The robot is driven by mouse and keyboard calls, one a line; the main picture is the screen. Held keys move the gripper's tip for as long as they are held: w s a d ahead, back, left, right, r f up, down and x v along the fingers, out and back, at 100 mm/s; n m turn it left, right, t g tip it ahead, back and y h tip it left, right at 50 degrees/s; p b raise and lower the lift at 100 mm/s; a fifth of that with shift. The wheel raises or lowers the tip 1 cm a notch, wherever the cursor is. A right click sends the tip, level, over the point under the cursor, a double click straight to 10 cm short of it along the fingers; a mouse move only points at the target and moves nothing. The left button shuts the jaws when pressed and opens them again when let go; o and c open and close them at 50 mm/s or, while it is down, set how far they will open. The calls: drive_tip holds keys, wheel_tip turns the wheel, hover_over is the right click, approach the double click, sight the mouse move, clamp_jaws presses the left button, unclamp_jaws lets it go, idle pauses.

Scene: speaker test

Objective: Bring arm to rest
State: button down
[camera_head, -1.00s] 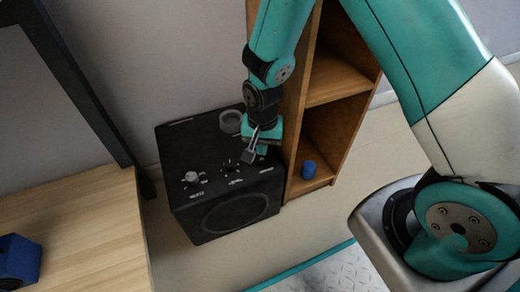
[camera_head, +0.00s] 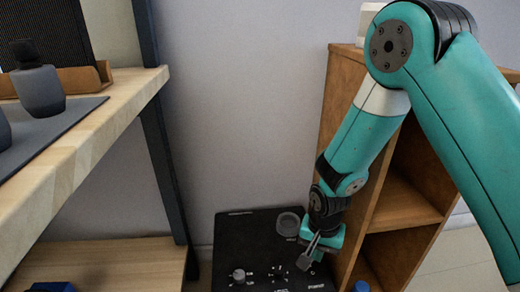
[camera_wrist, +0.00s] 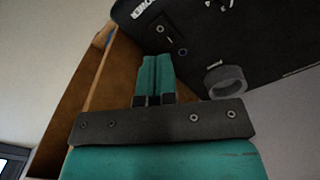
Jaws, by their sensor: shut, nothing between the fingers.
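My gripper (camera_head: 308,262) is over the right part of the black speaker (camera_head: 245,228), close to its top panel; I cannot tell whether it touches. In the wrist view the two teal fingers (camera_wrist: 155,78) are together with nothing between them. The speaker (camera_wrist: 245,35) also shows there, with a switch and a grey ring-shaped part (camera_wrist: 225,81) on its panel. In the head view the same grey round part (camera_head: 288,223) is just left of my gripper, and a light knob (camera_head: 238,274) is farther left. The speaker's front is cut off by the lower edge.
A wooden shelf unit (camera_head: 404,203) stands close on the right of my gripper, with a blue object (camera_head: 361,286) low by it. On the left is a wooden desk (camera_head: 75,150) with a dark bottle-like object (camera_head: 39,88). Bare wall lies between them.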

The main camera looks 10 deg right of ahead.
drive_tip(key=s+a+r+n+y+p, duration=0.1)
drive_tip(key=s+a+r+n, duration=0.15)
drive_tip(key=r, duration=0.75)
drive_tip(key=s+a+r+n+y+p, duration=0.2)
drive_tip(key=s+r+n, duration=0.2)
drive_tip(key=r, duration=0.7)
drive_tip(key=s+r+n+y+p, duration=0.1)
drive_tip(key=s+r+n+p, duration=0.1)
drive_tip(key=s+r+n, duration=0.75)
wheel_tip(320, 180, up, 39)
drive_tip(key=s+m+p, duration=0.2)
drive_tip(key=m+p, duration=0.1)
drive_tip(key=p, duration=3.4)
drive_tip(key=shift+s, duration=0.2)
